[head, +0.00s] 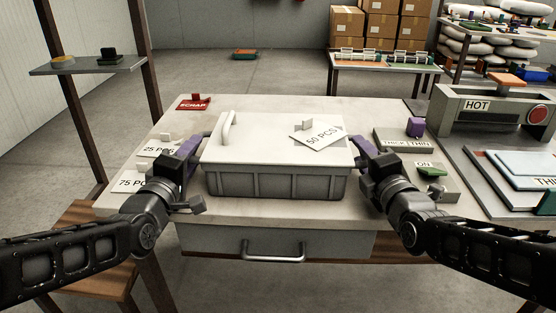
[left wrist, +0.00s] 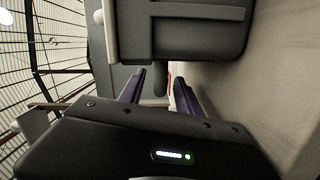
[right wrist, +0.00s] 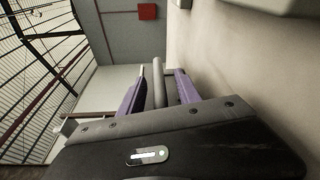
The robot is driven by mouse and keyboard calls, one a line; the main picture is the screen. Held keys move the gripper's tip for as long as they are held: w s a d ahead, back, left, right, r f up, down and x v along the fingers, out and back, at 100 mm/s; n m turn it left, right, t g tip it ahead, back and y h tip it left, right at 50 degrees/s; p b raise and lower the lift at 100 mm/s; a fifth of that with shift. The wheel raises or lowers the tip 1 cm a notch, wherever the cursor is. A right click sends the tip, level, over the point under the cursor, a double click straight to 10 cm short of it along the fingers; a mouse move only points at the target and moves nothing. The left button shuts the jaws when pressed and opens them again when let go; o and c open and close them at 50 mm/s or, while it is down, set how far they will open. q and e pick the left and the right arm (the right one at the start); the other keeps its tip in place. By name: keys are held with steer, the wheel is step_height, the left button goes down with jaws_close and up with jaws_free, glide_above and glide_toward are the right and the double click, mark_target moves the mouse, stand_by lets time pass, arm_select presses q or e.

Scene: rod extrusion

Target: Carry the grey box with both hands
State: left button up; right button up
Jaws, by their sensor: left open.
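The grey box (head: 275,184) with a pale lid sits upright on the table, with a white arched handle at the lid's left and a "50 PCS" card (head: 318,138) on its right. My left gripper (head: 194,146) is at the box's left side. In the left wrist view its purple fingers (left wrist: 158,88) are apart, with a dark bar between them, and the box (left wrist: 195,35) is above. My right gripper (head: 362,147) is at the box's right side. In the right wrist view its fingers (right wrist: 158,88) are apart around a grey bar, with gaps visible. Contact is not clear.
The table (head: 130,206) holds "25 PCS" and "75 PCS" cards at left, a red SCRAP sign (head: 193,103) at back left, and a THICK/THIN panel (head: 397,141) and ON switch panel (head: 436,184) close to my right gripper. A HOT machine (head: 490,118) stands further right.

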arm_select(q)
steer(key=shift+w+d, duration=0.2)
steer(key=shift+w, duration=0.95)
arm_select(e)
steer(key=shift+x, duration=1.15)
arm_select(q)
steer(key=shift+c, duration=0.6)
arm_select(e)
steer(key=shift+c, duration=0.6)
arm_select(q)
steer(key=c, duration=0.7)
arm_select(e)
jaws_close()
arm_select(q)
steer(key=shift+f, duration=0.1)
jaws_close()
steer(key=shift+f, duration=0.1)
arm_select(e)
steer(key=shift+f, duration=0.1)
